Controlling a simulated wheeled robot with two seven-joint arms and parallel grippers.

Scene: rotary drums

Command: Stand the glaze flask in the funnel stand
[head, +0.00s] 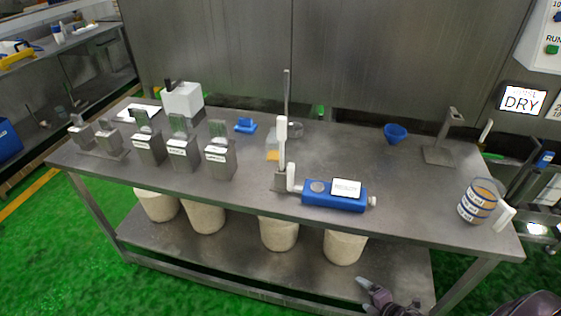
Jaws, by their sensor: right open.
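A clear vessel with brown and blue-grey bands and a white handle (477,204) stands at the right front corner of the steel table; it may be the glaze flask, but its label is too small to read. A grey stand with a square base, upright post and short top arm (438,155), probably the funnel stand, is at the right back and holds nothing. A blue funnel (395,133) lies left of it. My right gripper (366,295) is open and empty, low in front of the table, apart from everything. My left gripper is out of view.
A blue device with a white screen (334,194) sits at the table's front middle. Several grey labelled containers (219,158) line the left. A thin rod (287,95) rises mid-table. Pale bins (346,247) stand on the lower shelf. The table between blue device and funnel is clear.

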